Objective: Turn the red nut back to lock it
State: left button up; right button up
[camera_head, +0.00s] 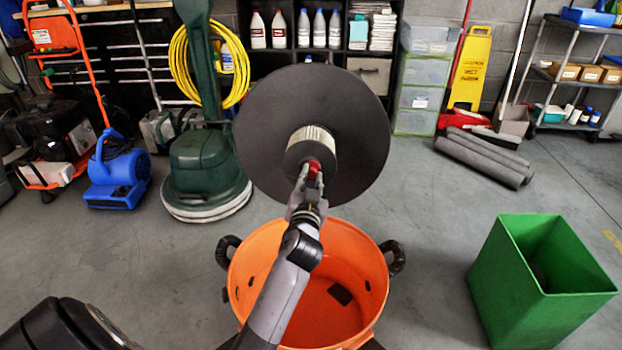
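The red nut (314,167) is at the middle of a large black disc (350,110), on a dark round hub (300,150) with a pale ribbed band behind it. My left gripper (312,176) is right at the nut, with its fingers on either side of the nut's near end. I cannot tell whether the fingers press on it or stand slightly apart. The gripper partly covers the nut. My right gripper is not in view.
An orange tub (372,262) with black handles stands below the disc, under my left arm. A green bin (510,285) stands at the right. A green floor machine (203,165) and blue blower (118,172) stand at the left. Grey rolls (485,158) lie at the back right.

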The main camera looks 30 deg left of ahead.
pick_arm(q)
jog(key=o, duration=0.5)
jog(key=shift+c, duration=0.2)
jog(key=v, duration=0.7)
jog(key=shift+s, duration=0.25)
jog(key=shift+d, duration=0.1)
